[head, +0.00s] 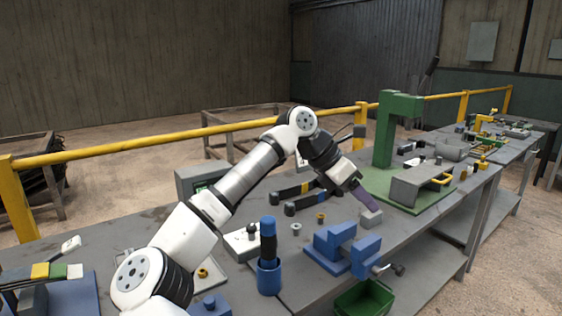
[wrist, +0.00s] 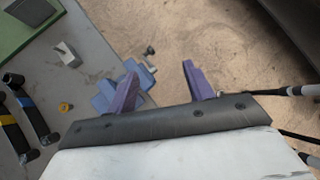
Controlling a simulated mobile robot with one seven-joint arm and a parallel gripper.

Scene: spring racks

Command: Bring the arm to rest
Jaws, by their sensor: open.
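My arm reaches from the lower left over the grey workbench (head: 225,258) in the head view. It is bent at the elbow, and its wrist slopes down to the right. My gripper (head: 365,200) has purple fingers and hangs above the bench, close to a small grey block in the picture. In the wrist view my gripper (wrist: 158,82) shows its two purple fingers spread wide with nothing between them. The left finger overlaps the blue vise (wrist: 105,97) in that view. In the head view the blue vise (head: 335,240) stands below and left of the fingers.
A green press (head: 385,130) stands behind the gripper. A grey block (head: 371,217), black-handled tools (head: 305,203) and a blue upright holder (head: 268,275) are on the bench. A green bin (head: 365,300) is at the front edge. A yellow rail (head: 200,133) runs behind.

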